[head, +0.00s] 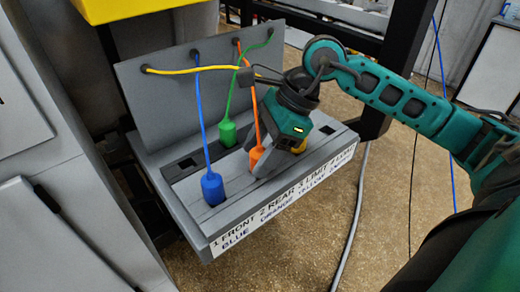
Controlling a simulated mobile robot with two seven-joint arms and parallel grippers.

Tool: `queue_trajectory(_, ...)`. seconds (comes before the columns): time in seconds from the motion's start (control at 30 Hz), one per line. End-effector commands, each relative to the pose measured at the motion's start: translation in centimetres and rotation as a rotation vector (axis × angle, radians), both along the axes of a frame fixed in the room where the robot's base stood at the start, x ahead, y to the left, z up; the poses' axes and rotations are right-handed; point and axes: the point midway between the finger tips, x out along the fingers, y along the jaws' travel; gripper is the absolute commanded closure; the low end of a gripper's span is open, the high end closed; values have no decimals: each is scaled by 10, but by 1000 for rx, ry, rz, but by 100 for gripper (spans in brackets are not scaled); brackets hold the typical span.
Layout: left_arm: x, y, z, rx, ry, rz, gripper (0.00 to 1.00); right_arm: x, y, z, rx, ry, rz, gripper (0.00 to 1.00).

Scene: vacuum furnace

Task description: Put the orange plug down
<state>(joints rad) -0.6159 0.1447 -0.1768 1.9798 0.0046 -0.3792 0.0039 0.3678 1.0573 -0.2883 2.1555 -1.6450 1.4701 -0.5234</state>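The orange plug (256,155) hangs on an orange cable at the front part of a grey shelf (181,189), between the blue plug (212,188) and the yellow plug (299,146). My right gripper (264,160) reaches down from the right, its grey fingers at the orange plug and seemingly closed around it. The fingers hide part of the plug and its lower end, so I cannot tell whether it touches the shelf. My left gripper is not in view.
The green plug (228,132) sits behind, at the rear slot strip. A yellow cable (190,70) crosses the upright back panel (160,100). A lettered label strip (285,203) runs along the shelf's front edge. A grey cabinet stands left; open floor lies right.

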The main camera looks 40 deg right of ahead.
Motion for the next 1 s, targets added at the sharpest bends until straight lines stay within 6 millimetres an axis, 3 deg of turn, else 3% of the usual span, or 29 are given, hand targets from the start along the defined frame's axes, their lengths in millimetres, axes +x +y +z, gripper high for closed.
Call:
queue_trajectory(0.27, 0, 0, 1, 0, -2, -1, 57, 0, 0, 1, 0, 1, 1, 37)
queue_trajectory(0.47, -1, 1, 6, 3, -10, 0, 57, -1, -5, 14, -3, -2, -3, 37)
queue_trajectory(0.8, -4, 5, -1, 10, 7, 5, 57, -12, -41, 79, -4, -3, -3, 37)
queue_trajectory(1.0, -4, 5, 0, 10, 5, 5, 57, -17, -54, 103, -2, -2, -2, 37)
